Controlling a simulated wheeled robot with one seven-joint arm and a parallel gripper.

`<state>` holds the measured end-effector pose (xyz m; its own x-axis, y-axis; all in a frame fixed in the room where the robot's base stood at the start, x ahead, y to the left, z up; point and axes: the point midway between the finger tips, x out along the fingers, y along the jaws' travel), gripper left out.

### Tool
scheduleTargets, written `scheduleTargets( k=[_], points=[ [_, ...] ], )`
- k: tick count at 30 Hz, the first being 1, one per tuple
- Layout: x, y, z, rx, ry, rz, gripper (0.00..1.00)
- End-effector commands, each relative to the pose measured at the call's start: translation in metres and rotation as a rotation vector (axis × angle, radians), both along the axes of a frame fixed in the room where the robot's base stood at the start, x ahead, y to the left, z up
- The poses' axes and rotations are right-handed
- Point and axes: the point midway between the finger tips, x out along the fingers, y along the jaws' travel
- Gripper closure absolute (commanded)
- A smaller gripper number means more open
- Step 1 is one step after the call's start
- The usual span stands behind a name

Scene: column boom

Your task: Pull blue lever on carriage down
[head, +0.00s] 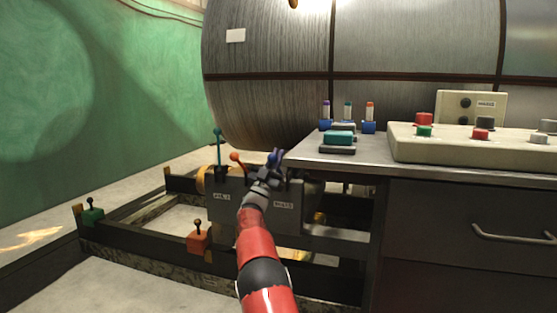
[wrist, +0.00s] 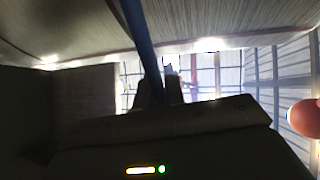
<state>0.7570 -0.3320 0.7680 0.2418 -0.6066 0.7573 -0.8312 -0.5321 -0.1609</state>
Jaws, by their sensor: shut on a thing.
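The blue lever (head: 274,157) is on the right side of the grey carriage (head: 228,198), and its knob shows just above my gripper (head: 267,174). In the wrist view the blue lever (wrist: 139,38) is a tilted blue bar that runs down to the fingers of my gripper (wrist: 158,92), which is shut on it. The fingers hide the lower part of the lever. An orange lever (head: 236,157) stands just left of my gripper, and its round knob (wrist: 306,118) shows at the right edge of the wrist view. A teal lever (head: 217,135) stands upright farther left.
A grey bench (head: 370,165) with a button panel (head: 480,145) is close on the right of the carriage. A large metal cylinder (head: 270,60) hangs behind. Dark rails (head: 140,250) carry a green box (head: 92,216) and an orange box (head: 198,238) with small levers.

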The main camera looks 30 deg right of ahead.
Motion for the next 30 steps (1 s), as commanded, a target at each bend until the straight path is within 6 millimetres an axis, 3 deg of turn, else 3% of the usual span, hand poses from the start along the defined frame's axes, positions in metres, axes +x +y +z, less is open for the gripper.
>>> scheduleTargets(
  k=[1, 13, 14, 18, 30],
  points=[
    [0.0076, 0.0093, -0.0033, -0.006, 0.009, 0.018, 1.00],
    [0.0102, 0.0103, -0.0065, -0.005, 0.013, 0.024, 1.00],
    [0.0103, 0.0104, -0.0067, -0.005, 0.013, 0.024, 0.87],
    [0.0100, 0.0101, -0.0069, -0.004, 0.012, 0.023, 0.69],
    [0.0075, 0.0089, -0.0054, -0.006, 0.007, 0.017, 0.67]
  ],
)
